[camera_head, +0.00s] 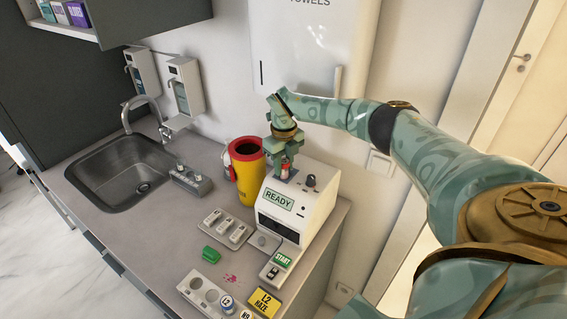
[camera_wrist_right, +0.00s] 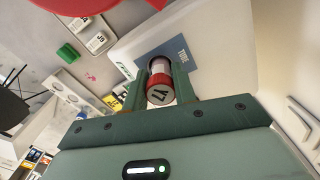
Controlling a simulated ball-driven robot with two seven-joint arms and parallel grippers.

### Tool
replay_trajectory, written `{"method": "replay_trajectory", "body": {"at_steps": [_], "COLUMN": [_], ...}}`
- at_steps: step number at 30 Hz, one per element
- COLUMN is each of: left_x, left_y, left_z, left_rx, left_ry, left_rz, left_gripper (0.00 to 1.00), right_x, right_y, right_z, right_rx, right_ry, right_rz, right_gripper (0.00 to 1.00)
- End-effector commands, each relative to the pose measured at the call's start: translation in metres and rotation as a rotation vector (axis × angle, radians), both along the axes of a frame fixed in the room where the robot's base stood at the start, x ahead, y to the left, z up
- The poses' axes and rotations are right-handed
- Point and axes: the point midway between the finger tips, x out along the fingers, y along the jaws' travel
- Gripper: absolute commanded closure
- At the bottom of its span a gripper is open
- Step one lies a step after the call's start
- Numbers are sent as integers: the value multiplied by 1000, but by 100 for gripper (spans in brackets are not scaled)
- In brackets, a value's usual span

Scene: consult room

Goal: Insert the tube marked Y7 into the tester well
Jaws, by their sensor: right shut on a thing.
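The tester (camera_head: 311,205) is a white machine on the counter with a screen reading READY and a green START label (camera_head: 281,260). My right gripper (camera_head: 284,170) is above the tester's top, shut on a red-capped tube (camera_head: 285,170). In the right wrist view the tube (camera_wrist_right: 160,90) sits between the fingers, and its cap mark looks like an inverted Y7. The tube points down at the blue TUBE panel (camera_wrist_right: 180,50) on the tester. My left gripper is out of view.
A yellow bin with a red rim (camera_head: 247,178) stands close beside the tester on its left. A sink (camera_head: 122,170) is further left. In front lie a grey cartridge tray (camera_head: 228,229), a green piece (camera_head: 211,254) and a grey rack (camera_head: 201,294). A towel dispenser (camera_head: 307,45) hangs behind.

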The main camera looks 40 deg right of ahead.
Motion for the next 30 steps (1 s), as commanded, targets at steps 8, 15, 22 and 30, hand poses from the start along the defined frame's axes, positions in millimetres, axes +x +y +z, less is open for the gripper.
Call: {"method": "replay_trajectory", "body": {"at_steps": [8, 15, 22, 30], "left_x": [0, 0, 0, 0], "left_y": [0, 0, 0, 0], "left_z": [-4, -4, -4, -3], "left_rx": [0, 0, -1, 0], "left_ry": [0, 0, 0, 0], "left_rz": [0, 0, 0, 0], "left_gripper": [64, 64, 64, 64], "right_x": [0, 0, 0, 1], "right_y": [0, 0, 0, 0], "right_z": [-7, -7, -7, 15], "right_rx": [0, 0, 0, 0], "right_ry": [0, -1, -1, -4], "right_rz": [0, 0, 0, 1], "right_gripper": [95, 56, 48, 48]}}
